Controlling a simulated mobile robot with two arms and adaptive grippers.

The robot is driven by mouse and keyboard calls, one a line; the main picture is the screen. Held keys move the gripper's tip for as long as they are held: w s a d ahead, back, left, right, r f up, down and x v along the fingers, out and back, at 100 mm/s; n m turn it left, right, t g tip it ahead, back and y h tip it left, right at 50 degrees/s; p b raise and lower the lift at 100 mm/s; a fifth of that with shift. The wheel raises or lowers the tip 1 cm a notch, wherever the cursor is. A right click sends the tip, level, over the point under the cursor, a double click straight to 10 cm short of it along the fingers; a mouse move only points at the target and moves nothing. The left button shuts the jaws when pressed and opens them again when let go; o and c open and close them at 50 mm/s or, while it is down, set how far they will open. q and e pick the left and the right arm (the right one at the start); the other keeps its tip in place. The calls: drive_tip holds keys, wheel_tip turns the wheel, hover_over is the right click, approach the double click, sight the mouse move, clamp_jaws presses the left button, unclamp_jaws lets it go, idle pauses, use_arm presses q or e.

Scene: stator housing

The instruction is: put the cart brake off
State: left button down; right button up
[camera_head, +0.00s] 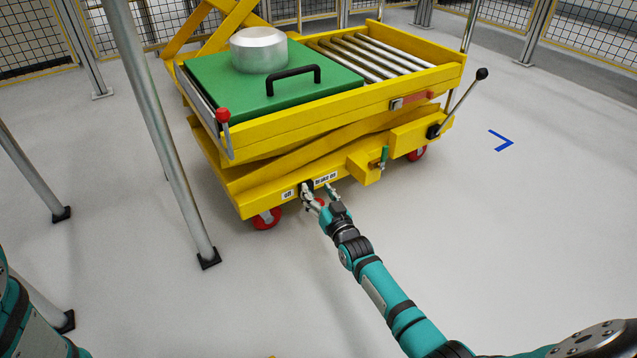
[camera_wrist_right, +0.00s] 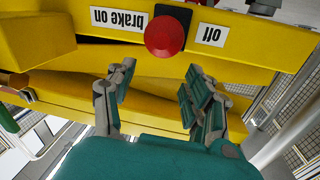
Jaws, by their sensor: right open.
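The yellow lift cart (camera_head: 300,150) stands on the floor, with a brake lever low on its near side. In the right wrist view the lever's round red knob (camera_wrist_right: 166,36) sits between an upside-down "brake on" label (camera_wrist_right: 119,19) and an "off" label (camera_wrist_right: 212,34), nearer the "brake on" one. In the head view the "off" label (camera_head: 287,196) is at left and the "brake on" label (camera_head: 326,179) at right. My right gripper (camera_head: 319,196) is open just in front of the lever, its fingers (camera_wrist_right: 160,80) apart and empty. My left gripper is out of view.
The cart carries a green lid (camera_head: 215,80) with a black handle, a metal cylinder (camera_head: 258,50) and rollers. A green-handled valve (camera_head: 384,155) and a black-knobbed lever (camera_head: 462,100) are to the right. A metal post (camera_head: 165,140) stands at left. Floor to the right is clear.

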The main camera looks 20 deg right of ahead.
sight(319, 201)
wheel_tip(319, 201, up, 5)
drive_tip(key=shift+r, duration=0.2)
drive_tip(key=shift+s, duration=0.1)
idle(0.7)
